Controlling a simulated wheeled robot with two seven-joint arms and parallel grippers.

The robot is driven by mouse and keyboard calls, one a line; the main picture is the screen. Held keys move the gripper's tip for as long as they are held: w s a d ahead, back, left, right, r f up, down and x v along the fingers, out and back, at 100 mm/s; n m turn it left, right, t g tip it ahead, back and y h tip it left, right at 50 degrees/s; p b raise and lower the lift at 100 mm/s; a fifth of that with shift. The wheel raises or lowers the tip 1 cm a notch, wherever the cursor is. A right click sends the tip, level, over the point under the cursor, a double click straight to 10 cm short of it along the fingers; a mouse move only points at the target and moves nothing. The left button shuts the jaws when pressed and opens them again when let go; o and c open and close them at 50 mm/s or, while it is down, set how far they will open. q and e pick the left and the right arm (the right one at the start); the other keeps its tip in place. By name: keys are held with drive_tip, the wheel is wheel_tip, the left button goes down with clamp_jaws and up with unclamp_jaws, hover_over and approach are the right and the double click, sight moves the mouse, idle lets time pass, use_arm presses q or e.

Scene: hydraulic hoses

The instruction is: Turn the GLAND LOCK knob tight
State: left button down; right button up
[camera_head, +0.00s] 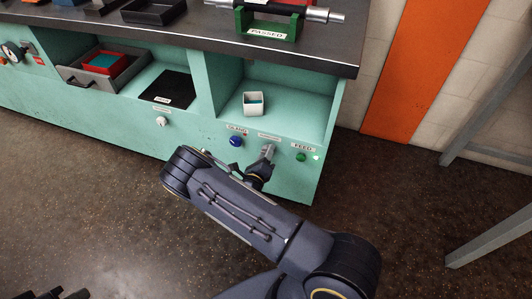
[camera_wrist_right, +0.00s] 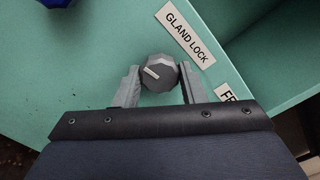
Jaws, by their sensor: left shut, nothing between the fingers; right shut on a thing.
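The GLAND LOCK knob (camera_wrist_right: 163,79) is a dark grey faceted knob on the teal panel, with a short pale mark on its face. Its white label (camera_wrist_right: 187,33) lies up and to its right in the right wrist view; the label also shows in the head view (camera_head: 269,136). My right gripper (camera_wrist_right: 160,71) is shut on the knob, one finger on each side. In the head view my right gripper (camera_head: 267,153) is at the panel and mostly hides the knob. My left gripper (camera_head: 65,294) is shut and empty at the bottom left edge, partly cut off.
A blue knob (camera_head: 236,141) is left of the gripped knob and a green button (camera_head: 301,157) is right of it. A white knob (camera_head: 161,121) is further left. The floor in front is clear.

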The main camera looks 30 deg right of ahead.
drive_tip(key=shift+m, duration=0.6)
drive_tip(key=o, duration=1)
drive_tip(key=shift+a, duration=0.1)
drive_tip(key=p+v, duration=0.1)
drive_tip(key=v, duration=0.6)
drive_tip(key=shift+s+a, duration=0.2)
drive_tip(key=shift+s, duration=0.1)
